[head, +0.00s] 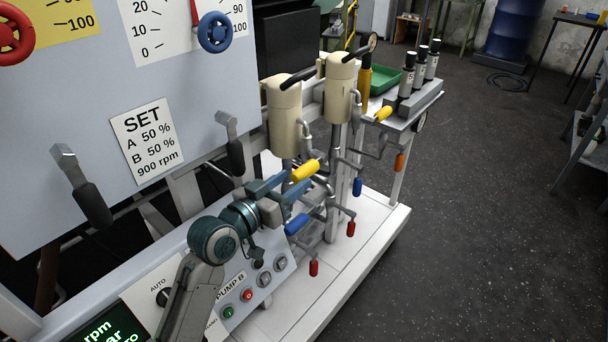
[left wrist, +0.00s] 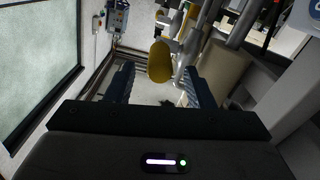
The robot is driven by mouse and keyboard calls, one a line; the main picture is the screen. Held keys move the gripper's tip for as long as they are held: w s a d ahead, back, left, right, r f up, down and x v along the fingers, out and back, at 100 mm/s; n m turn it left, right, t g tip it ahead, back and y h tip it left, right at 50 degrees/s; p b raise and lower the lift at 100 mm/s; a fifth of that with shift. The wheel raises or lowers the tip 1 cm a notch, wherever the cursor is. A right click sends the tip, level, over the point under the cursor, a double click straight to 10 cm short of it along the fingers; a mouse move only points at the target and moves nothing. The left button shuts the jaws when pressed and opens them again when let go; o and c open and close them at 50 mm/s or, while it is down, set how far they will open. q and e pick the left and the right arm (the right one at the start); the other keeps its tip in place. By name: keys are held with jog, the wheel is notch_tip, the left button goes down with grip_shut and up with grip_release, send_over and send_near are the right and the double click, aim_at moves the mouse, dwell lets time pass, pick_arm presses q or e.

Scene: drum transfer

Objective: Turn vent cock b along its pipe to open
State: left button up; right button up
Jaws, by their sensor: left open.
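A cock with a yellow handle (head: 305,171) sits on the pipework below the nearer cream filter housing (head: 284,115). A second yellow handle (head: 383,114) is farther back, by the other cream housing (head: 340,87). No readable label on either shows which is vent cock b. My left gripper (head: 286,190) is open and empty, just short of the nearer yellow handle. In the left wrist view a yellow handle (left wrist: 160,61) appears ahead, between the lines of the two open fingers (left wrist: 158,88), apart from both. My right gripper is in neither view.
A blue handle (head: 297,224) is close below my left gripper. Red handles (head: 314,268), another blue handle (head: 357,187) and an orange one (head: 399,161) hang around the pipes. The control panel (head: 262,275) lies below the gripper.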

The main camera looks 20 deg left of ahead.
aim_at(304, 173)
pick_arm(q)
jog(key=shift+b+x, duration=0.4)
jog(key=shift+x, duration=2)
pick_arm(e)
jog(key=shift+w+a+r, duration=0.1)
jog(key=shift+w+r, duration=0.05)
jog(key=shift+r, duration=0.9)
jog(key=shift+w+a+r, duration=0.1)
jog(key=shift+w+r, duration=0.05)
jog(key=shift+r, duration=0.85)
pick_arm(q)
grip_shut()
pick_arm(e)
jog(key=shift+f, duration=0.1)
